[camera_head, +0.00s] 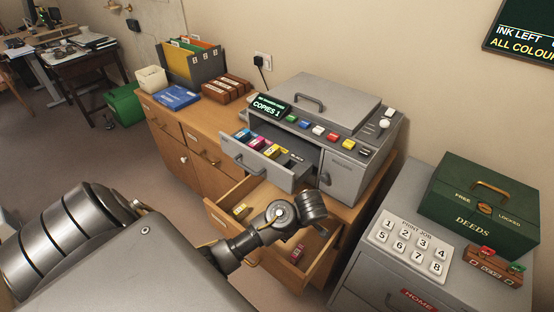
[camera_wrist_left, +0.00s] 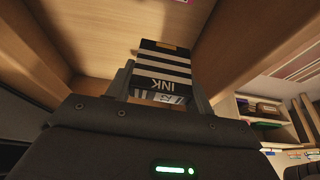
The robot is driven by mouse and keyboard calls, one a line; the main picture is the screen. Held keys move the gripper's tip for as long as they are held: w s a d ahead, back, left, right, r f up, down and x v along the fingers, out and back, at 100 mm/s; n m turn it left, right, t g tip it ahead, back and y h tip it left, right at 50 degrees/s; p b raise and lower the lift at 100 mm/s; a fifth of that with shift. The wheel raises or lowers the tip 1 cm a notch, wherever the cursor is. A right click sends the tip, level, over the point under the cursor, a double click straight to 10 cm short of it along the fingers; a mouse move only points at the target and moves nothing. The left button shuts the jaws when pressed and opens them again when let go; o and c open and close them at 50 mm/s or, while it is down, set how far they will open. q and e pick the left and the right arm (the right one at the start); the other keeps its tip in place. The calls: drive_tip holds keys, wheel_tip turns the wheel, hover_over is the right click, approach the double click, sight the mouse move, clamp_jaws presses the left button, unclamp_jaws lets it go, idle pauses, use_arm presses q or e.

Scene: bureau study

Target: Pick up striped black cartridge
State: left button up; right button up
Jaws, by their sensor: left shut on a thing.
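The striped black cartridge (camera_wrist_left: 165,68), with black and white bands and the word INK, is between the fingers of my left gripper (camera_wrist_left: 165,85) in the left wrist view. The gripper is shut on it. Wooden drawer walls surround it there. In the head view my left arm reaches into the open wooden drawer (camera_head: 221,217), and its wrist hides the fingers and the cartridge. My right gripper is not in view.
The grey copier (camera_head: 343,170) above has its cartridge tray (camera_head: 236,147) pulled out, holding several coloured cartridges. A yellow item (camera_head: 240,208) and a red item (camera_head: 297,253) lie in the drawer. A grey cabinet with a green deeds box (camera_head: 478,205) stands right.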

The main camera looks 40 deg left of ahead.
use_arm(q)
drive_tip(key=d+p, duration=0.2)
drive_tip(key=d, duration=1.1)
drive_tip(key=s+a+r+m+t+h, duration=0.4)
drive_tip(key=s+r+m, duration=0.5)
drive_tip(key=m, duration=0.8)
wheel_tip(320, 180, up, 3)
drive_tip(key=shift+a+f+m, duration=0.1)
drive_tip(key=shift+a+m, duration=0.3)
drive_tip(key=shift+a, duration=0.45)
